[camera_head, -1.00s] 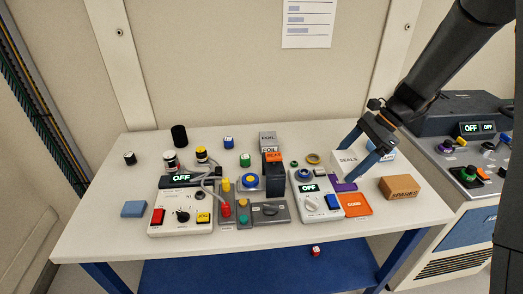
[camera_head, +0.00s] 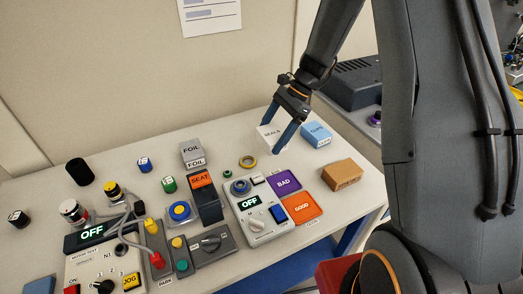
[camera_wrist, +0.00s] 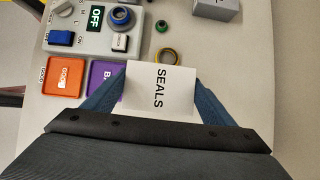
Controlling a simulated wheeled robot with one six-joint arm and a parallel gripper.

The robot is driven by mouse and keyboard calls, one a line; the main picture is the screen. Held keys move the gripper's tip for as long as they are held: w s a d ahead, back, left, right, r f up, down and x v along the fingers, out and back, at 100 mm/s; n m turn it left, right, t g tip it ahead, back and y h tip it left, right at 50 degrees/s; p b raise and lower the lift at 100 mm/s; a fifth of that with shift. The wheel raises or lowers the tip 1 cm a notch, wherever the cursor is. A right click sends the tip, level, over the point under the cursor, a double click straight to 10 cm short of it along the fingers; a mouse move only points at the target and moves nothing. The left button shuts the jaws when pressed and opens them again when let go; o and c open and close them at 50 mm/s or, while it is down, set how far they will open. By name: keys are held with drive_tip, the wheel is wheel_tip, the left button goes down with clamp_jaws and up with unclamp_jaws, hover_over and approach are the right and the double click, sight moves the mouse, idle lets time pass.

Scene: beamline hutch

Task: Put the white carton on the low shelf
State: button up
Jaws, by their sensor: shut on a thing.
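The white carton (camera_head: 270,137), labelled SEALS, is between the two blue fingers of my gripper (camera_head: 283,132), toward the back right of the table. In the wrist view the carton (camera_wrist: 160,88) fills the gap between the fingers (camera_wrist: 160,98), and my gripper is shut on it. I cannot tell whether its underside touches the table. The low blue shelf (camera_head: 345,238) shows only as a small strip below the table's right edge; my arm and body hide much of that area.
A blue carton (camera_head: 316,134) stands just right of the white one. A brown SPARES box (camera_head: 342,174) is nearer the right edge. Purple BAD (camera_head: 284,182) and orange GOOD (camera_head: 302,208) trays lie in front, beside a control box (camera_head: 262,222). A grey FOIL box (camera_head: 192,152) stands left.

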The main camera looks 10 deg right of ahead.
drive_tip(key=shift+f+p, duration=0.9)
drive_tip(key=shift+f, duration=2.4)
drive_tip(key=shift+f, duration=0.15)
drive_tip(key=o, duration=1.1)
